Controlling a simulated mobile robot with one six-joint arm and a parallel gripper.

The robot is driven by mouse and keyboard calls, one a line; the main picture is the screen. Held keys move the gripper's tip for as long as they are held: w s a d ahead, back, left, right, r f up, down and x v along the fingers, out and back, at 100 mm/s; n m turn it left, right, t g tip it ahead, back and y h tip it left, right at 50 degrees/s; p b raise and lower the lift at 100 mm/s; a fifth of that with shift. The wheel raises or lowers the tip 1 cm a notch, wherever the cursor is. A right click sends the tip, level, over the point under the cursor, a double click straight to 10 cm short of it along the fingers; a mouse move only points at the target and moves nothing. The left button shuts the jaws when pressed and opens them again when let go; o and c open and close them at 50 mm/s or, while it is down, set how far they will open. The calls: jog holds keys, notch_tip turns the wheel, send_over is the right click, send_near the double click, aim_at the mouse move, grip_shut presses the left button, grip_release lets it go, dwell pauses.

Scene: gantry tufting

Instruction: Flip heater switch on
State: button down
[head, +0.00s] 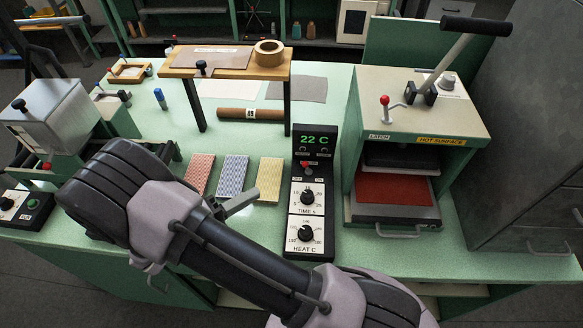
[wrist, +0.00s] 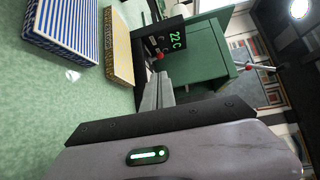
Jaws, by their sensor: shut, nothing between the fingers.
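The black control box (head: 312,243) stands on the green bench with a green "22 C" display. A red-tipped heater switch (head: 306,166) sits just below the display, above the TIME and HEAT knobs. In the wrist view the display (wrist: 176,42) appears turned sideways, with the red switch tip (wrist: 160,55) beside it. My gripper (head: 254,195) is shut and empty, over the bench to the left of the box and apart from the switch. In the wrist view its fingers (wrist: 158,80) point towards the box. The switch's exact tilt is hard to tell.
A heat press (head: 410,110) with a red-knobbed latch stands right of the box. Red, blue and yellow sample blocks (head: 232,175) lie near my gripper. A small wooden stand (head: 222,70) with a tape roll is behind. Open bench lies between the blocks and box.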

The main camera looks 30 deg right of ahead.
jog(key=shift+d, duration=0.15)
jog(key=b, duration=0.5)
send_near(304, 165)
jog(key=d, duration=0.3)
jog(key=w+d+f, duration=0.1)
jog(key=d, duration=0.1)
jog(key=shift+d, duration=0.85)
jog(key=shift+r, duration=0.1)
jog(key=shift+r+p, duration=0.2)
jog(key=shift+p, duration=0.3)
jog(key=shift+d+m+y, duration=0.1)
jog(key=shift+m+y, duration=0.2)
